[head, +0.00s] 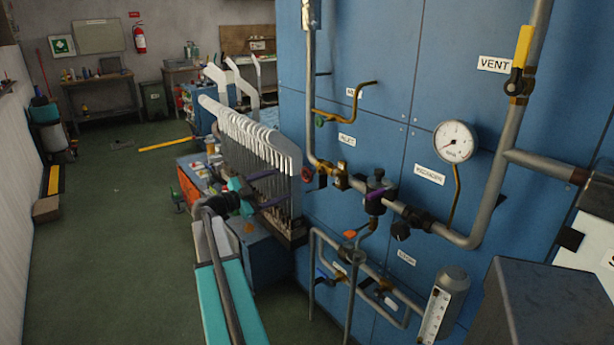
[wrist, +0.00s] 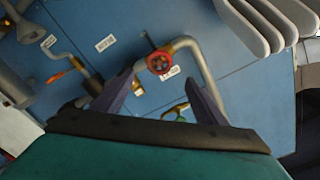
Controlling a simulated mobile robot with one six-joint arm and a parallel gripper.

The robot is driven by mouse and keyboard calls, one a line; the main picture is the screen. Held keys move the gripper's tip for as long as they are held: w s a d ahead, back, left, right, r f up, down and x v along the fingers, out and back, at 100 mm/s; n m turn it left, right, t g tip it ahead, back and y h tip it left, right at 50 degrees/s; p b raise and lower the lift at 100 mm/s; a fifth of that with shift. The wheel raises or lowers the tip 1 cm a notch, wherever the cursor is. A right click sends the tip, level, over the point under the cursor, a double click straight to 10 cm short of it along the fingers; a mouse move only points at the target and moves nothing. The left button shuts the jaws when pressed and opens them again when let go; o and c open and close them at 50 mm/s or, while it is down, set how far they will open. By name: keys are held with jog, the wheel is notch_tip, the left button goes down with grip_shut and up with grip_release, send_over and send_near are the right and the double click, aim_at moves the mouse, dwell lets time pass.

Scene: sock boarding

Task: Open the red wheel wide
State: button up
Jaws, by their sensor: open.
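The red wheel (wrist: 159,62) sits on a brass valve in a grey pipe, against blue panels. In the head view the red wheel (head: 308,174) shows small and dark at the left of the pipework, just beyond my fingertips. My gripper (head: 285,186) is open and empty, pointing toward the panel. In the wrist view my gripper (wrist: 163,77) has its two dark fingers spread, and the wheel appears between and slightly beyond the tips. I see no contact; the exact gap cannot be told. A white label lies partly hidden behind the wheel.
A row of white sock boards (head: 255,138) stands close beside my gripper. A pressure gauge (head: 455,141), a yellow vent lever (head: 522,46) and several smaller valves are on the pipes to the right. Lower pipes (head: 350,262) run below the wheel. Open floor (head: 110,240) lies left.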

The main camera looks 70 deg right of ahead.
aim_at(305, 176)
jog(key=p+x, duration=0.3)
jog(key=x, duration=1)
jog(key=shift+c, duration=0.3)
jog(key=shift+w, duration=0.1)
jog(key=c, duration=1)
